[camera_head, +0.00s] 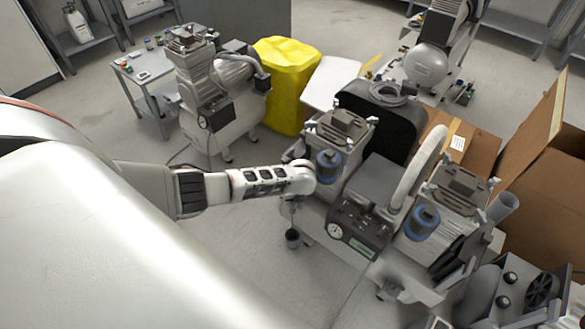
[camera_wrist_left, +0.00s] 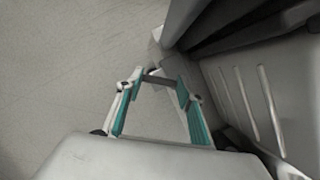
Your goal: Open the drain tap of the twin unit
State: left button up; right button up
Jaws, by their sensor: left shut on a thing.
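The twin unit (camera_head: 358,222) stands on the floor right of centre in the head view. It has two pump heads with blue filters (camera_head: 328,166) and a dark gauge panel between them. My left gripper (camera_head: 305,180) reaches to its left end, and its fingertips are hidden there. In the left wrist view my left gripper (camera_wrist_left: 159,84) has its fingers on either side of a small grey bar (camera_wrist_left: 158,80), which looks like the drain tap's handle; it is shut on this. How far the tap is turned cannot be told. My right gripper is not in view.
A small dark cup (camera_head: 292,238) is below the unit's left end. Cardboard boxes (camera_head: 545,150) are at the right. The floor left of the unit is clear.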

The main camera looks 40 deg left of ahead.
pick_arm(q)
jog(key=o, duration=1.1)
jog(key=shift+f, duration=0.1)
jog(key=shift+s+d+r, duration=0.1)
jog(key=shift+d+r, duration=0.1)
jog(key=shift+r, duration=0.45)
jog(key=v, duration=1)
jog(key=shift+s+r, duration=0.15)
jog(key=shift+r, duration=0.2)
